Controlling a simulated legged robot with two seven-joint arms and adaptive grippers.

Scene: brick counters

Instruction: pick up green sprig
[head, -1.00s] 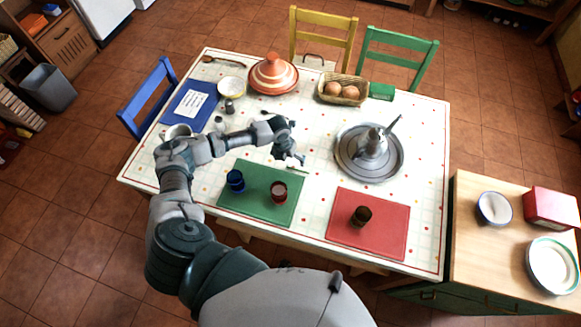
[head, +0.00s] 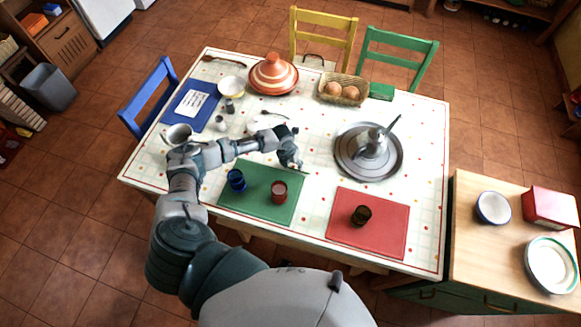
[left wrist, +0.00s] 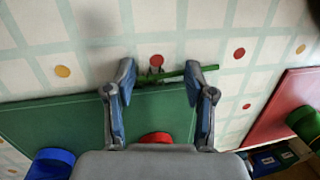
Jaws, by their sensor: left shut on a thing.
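My left gripper (head: 291,163) is over the table just beyond the far edge of the green placemat (head: 258,206). In the left wrist view its two fingers (left wrist: 155,85) are shut on the thin green sprig (left wrist: 173,74), which lies across between the fingertips. The sprig is just past the placemat's edge, over the tiled-pattern cloth. In the head view the sprig is too small or hidden to make out. My right gripper is not in view.
A blue cup (head: 236,180) and a red cup (head: 279,191) stand on the green placemat, close to my gripper. A metal tray (head: 341,168) with a silver pot (head: 371,146) is to the right.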

